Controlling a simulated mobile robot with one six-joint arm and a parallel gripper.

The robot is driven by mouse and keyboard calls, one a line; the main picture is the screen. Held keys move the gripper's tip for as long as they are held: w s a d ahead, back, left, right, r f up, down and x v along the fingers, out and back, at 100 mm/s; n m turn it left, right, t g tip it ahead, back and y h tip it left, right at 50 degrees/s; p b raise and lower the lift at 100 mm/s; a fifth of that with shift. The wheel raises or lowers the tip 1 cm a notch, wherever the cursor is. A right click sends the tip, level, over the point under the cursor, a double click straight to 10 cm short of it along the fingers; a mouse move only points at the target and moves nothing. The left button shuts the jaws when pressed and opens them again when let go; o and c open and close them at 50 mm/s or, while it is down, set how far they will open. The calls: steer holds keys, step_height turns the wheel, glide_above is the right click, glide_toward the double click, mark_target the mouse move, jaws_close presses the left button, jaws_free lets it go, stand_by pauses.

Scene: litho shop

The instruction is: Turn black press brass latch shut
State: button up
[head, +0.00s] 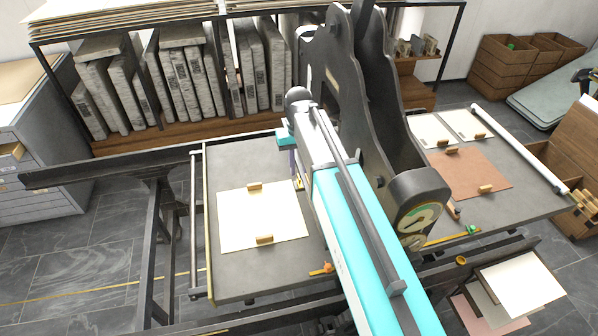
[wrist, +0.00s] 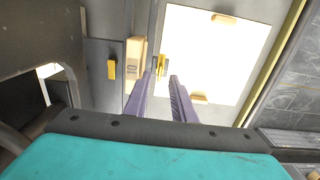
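The black press (head: 345,75) stands upright across the grey bed, partly hidden behind my arm. A small brass latch piece (head: 299,184) shows at the bed beside the press, right of the cream sheet. In the wrist view the brass piece (wrist: 162,66) lies just beyond and between my fingertips. My gripper (wrist: 161,75) is open, with its purple fingers apart and pointing down at it. In the head view my gripper (head: 294,165) is just above the brass piece. Contact cannot be told. A second yellow tab (wrist: 111,69) sits on a dark plate to the left.
A tan block (wrist: 136,58) stands left of my fingers. The cream sheet (head: 262,214) with small wooden blocks lies on the grey bed (head: 232,278). A round gauge (head: 420,215) is on the press's near side. A stone-slab rack (head: 190,133) stands behind.

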mark_target(299, 183)
steer(key=shift+f+p, duration=0.4)
steer(key=shift+f, duration=1.25)
jaws_close()
